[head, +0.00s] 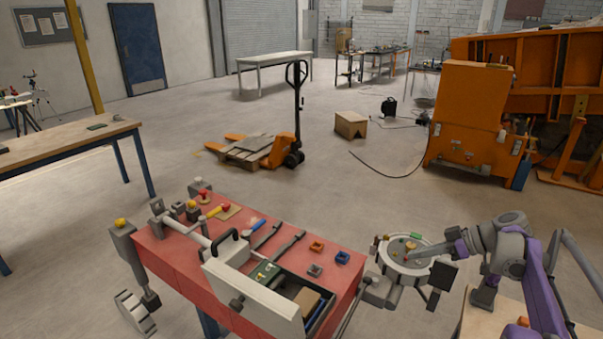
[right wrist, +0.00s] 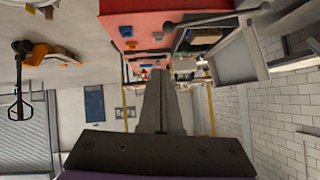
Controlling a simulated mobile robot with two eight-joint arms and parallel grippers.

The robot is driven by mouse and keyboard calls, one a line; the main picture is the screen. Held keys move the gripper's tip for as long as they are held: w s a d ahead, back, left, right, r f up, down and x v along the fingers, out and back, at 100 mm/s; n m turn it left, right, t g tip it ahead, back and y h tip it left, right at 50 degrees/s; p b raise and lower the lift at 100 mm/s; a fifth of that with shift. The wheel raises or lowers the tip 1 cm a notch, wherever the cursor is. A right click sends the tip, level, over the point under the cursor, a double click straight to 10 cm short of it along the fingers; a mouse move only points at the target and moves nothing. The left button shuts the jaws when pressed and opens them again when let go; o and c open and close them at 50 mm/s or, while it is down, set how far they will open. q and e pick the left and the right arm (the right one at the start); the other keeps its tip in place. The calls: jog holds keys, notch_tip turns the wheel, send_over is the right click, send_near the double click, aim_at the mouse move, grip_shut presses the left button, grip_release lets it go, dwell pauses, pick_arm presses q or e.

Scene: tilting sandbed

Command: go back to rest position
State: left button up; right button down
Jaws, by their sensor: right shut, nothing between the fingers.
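My right gripper (head: 424,251) reaches in from the right in the head view, its arm purple and grey. Its tip is over or near the right edge of the round grey tray (head: 388,268) at the red bench's right end; I cannot tell whether it touches. In the right wrist view the fingers (right wrist: 160,90) are together, with nothing between them. My left gripper does not show in either view.
The red bench (head: 172,262) carries tools, a blue block (head: 342,257), an orange block (head: 317,246) and an open compartment. A pallet truck (head: 285,150) and a cardboard box (head: 350,124) stand behind. An orange machine (head: 468,110) stands at the back right. Open floor lies between.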

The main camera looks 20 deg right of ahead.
jog(key=s+a+f+m+g+h, duration=0.2)
jog(key=a, duration=0.7)
jog(key=s+a+f+m+g+h, duration=0.1)
jog(key=s+a+f, duration=0.1)
jog(key=a, duration=0.8)
jog(key=s+a+f+m+h, duration=0.2)
jog(key=s+a+f, duration=0.2)
jog(key=s, duration=0.4)
jog(key=s+a+f+m+h, duration=0.1)
jog(key=s+a+f+h, duration=0.1)
jog(key=s+a+f, duration=0.2)
jog(key=s+a, duration=0.3)
jog(key=s, duration=0.1)
jog(key=shift+a+f+m+t+h, duration=0.15)
jog(key=shift+f+m+t+h, duration=0.25)
